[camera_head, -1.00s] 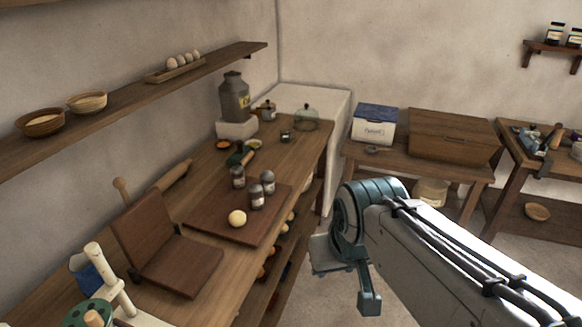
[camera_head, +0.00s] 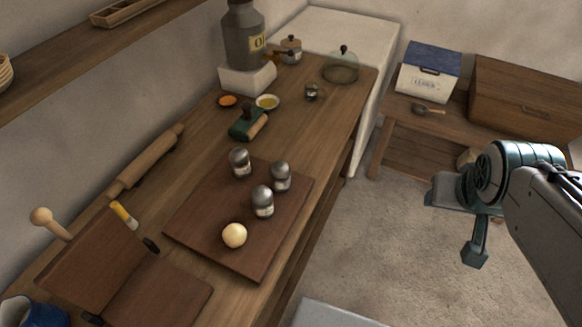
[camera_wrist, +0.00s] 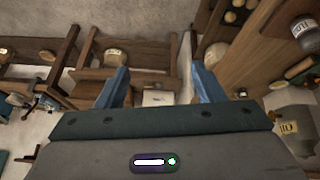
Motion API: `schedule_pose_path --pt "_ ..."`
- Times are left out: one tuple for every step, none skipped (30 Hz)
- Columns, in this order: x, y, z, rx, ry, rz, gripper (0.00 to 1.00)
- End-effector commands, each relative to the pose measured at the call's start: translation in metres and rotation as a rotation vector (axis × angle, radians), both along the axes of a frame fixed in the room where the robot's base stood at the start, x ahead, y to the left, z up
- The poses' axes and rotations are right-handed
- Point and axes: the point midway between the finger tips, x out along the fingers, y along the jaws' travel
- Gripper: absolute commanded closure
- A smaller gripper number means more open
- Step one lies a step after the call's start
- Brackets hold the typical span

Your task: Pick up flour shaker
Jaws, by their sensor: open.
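Three glass shakers with grey metal domed lids stand upright on a dark wooden board (camera_head: 190,225): one at the back left (camera_head: 240,162), one at the right (camera_head: 281,177) and one in front (camera_head: 263,202). Their labels are too small to read, so I cannot tell which is the flour shaker. My gripper (camera_head: 460,222) is open and empty, over the floor to the right of the counter, well apart from the shakers. In the wrist view its two blue fingers (camera_wrist: 159,88) are spread with nothing held between them. A labelled jar (camera_wrist: 304,33) shows there at the upper right.
A pale ball (camera_head: 234,235) lies at the board's front. A hinged wooden stand (camera_head: 95,262) is at front left. The floor (camera_head: 350,235) beside the counter is clear.

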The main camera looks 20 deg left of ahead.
Motion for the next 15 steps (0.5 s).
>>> schedule_pose_path --pt "0.017 0.007 -0.029 -0.022 -0.048 0.040 0.38" --pt "0.027 0.013 -0.037 -0.032 -0.086 0.066 0.38" --pt "0.041 0.021 -0.048 -0.042 -0.137 0.105 0.38" --pt "0.051 0.029 -0.056 -0.046 -0.176 0.137 0.38" --pt "0.060 0.038 -0.064 -0.046 -0.213 0.172 0.38" --pt "0.071 0.052 -0.074 -0.042 -0.262 0.223 0.38" --pt "0.078 0.064 -0.082 -0.035 -0.297 0.262 0.38" --pt "0.084 0.076 -0.090 -0.025 -0.331 0.305 0.38" --pt "0.091 0.094 -0.100 -0.003 -0.375 0.363 0.38" --pt "0.094 0.109 -0.108 0.016 -0.407 0.408 0.38" --pt "0.097 0.124 -0.116 0.037 -0.434 0.456 0.38" --pt "0.098 0.145 -0.126 0.072 -0.468 0.518 0.38" --pt "0.097 0.160 -0.133 0.101 -0.491 0.563 0.38" --pt "0.095 0.175 -0.140 0.130 -0.511 0.608 0.38" --pt "0.092 0.193 -0.148 0.173 -0.532 0.664 0.38"
